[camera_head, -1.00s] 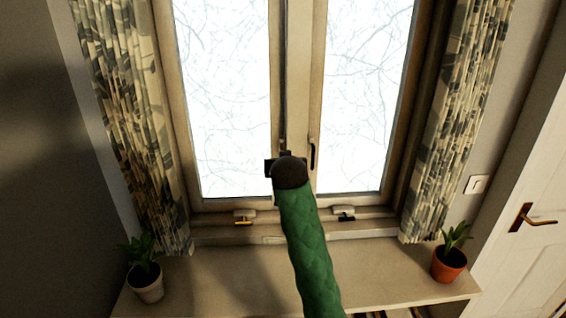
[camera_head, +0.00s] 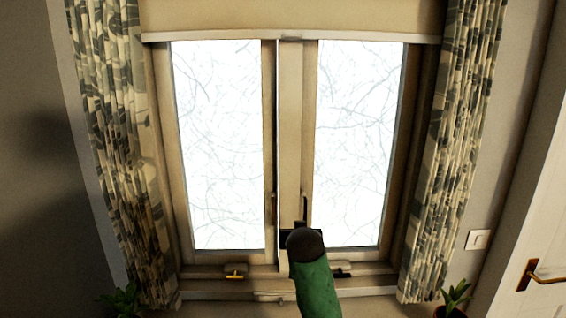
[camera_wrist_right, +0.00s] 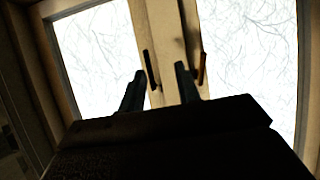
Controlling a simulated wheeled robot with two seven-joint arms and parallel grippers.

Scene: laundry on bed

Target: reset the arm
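My right arm (camera_head: 316,287), in a green quilted sleeve with a dark wrist, reaches up from the bottom of the head view in front of the window. Its gripper is mostly hidden behind the wrist there. My left gripper is not in view.
The closed window (camera_head: 292,140) has a dark handle (camera_wrist_right: 151,70) and a brown handle (camera_wrist_right: 202,68) near the right fingertips. Patterned curtains (camera_head: 112,150) hang either side. A blind (camera_head: 290,15) is above; plants (camera_head: 123,300) stand low. A door handle (camera_head: 540,274) is at right.

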